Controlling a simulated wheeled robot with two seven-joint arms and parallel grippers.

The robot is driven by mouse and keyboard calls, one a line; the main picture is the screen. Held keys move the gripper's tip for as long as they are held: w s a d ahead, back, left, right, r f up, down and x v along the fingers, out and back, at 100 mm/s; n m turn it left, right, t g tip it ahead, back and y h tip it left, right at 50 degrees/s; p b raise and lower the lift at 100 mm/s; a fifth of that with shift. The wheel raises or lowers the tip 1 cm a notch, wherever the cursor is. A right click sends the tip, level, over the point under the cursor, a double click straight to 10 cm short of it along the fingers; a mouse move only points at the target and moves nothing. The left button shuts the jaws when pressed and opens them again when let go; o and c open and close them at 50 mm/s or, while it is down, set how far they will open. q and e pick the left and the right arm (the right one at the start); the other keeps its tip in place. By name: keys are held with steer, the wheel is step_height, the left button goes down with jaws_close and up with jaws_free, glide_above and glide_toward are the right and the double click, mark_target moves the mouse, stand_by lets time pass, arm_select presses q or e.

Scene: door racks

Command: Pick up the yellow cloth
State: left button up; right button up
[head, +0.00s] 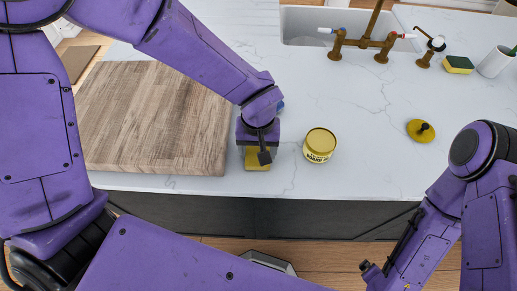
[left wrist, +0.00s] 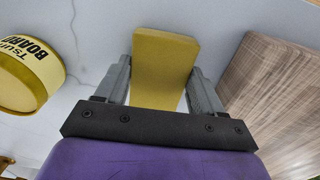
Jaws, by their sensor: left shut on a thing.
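The yellow cloth (head: 257,160) looks like a flat, folded yellow block on the white counter near its front edge, between the wooden board and a yellow tin. In the left wrist view the cloth (left wrist: 165,60) lies between the two grey fingers. My left gripper (head: 257,148) points down over it and is shut on it; its wrist hides part of the cloth in the head view. I cannot tell if the cloth is clear of the counter. My right arm is at the lower right, with its gripper fingers out of view.
A wooden board (head: 150,120) lies left of the cloth. A yellow tin (head: 320,146) stands close on the right. Farther right are a knobbed yellow lid (head: 420,131), a sponge (head: 459,65) and a white cup (head: 495,62). The tap (head: 362,42) and sink are behind.

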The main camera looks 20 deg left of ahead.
arm_select(q)
steer(key=shift+r, duration=0.3)
steer(key=r, duration=0.3)
steer(key=shift+s+d+b, duration=0.15)
steer(key=shift+d+b, duration=0.1)
steer(key=shift+b, duration=0.15)
steer(key=s+r, duration=0.1)
steer(key=s+d+r, duration=0.1)
steer(key=r, duration=0.1)
steer(key=s+r, duration=0.1)
steer(key=shift+d+r, duration=0.15)
steer(key=shift+d, duration=0.15)
steer(key=s+d+r+b, duration=0.2)
steer(key=s+d+r, duration=0.3)
steer(key=s, duration=0.3)
steer(key=shift+s, duration=0.4)
steer(key=shift+o, duration=0.4)
steer(key=shift+w+d, duration=0.1)
